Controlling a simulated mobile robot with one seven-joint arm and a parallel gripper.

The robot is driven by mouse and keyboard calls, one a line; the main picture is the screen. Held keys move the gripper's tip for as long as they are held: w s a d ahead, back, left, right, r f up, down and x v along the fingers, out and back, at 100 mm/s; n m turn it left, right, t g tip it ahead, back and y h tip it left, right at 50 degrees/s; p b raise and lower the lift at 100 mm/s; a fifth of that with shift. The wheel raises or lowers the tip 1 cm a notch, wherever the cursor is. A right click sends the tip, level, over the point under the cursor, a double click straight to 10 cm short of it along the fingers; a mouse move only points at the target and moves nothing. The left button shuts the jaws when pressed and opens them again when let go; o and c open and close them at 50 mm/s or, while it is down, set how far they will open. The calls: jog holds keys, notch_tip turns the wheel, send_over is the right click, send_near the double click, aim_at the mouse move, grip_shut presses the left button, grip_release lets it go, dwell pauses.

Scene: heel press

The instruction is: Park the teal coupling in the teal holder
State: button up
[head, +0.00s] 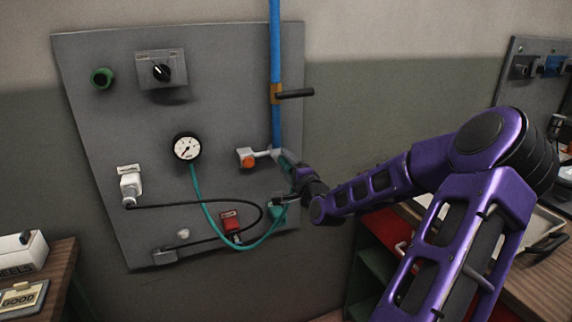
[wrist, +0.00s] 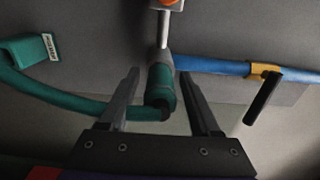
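The teal coupling (wrist: 161,92) sits against the grey fitting at the end of the blue pipe, with the teal hose (wrist: 75,103) curving away from it. In the head view the coupling (head: 284,162) is partly hidden by my gripper. My gripper (wrist: 160,76) is open, with one finger on each side of the coupling and a visible gap on both sides. In the head view my gripper (head: 298,178) is at the panel's right edge. The teal holder (wrist: 28,50), a labelled block, is apart from the coupling; it also shows below my gripper (head: 278,212).
The blue pipe (head: 275,70) runs down to the fitting and has a yellow collar with a dark handle (head: 295,93). An orange knob (head: 248,162) is left of the fitting. A gauge (head: 187,148), a red block (head: 230,222) and a black cable (head: 190,206) are on the panel.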

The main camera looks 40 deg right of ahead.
grip_shut()
dwell(1.2)
jog(key=shift+p+v, duration=1.2)
jog(key=shift+v, duration=1.8)
jog(key=shift+s+r+p, duration=0.1)
jog(key=shift+s+p, duration=0.1)
jog(key=shift+p, duration=0.15)
notch_tip(320, 180, down, 24)
jog(key=b, duration=0.8)
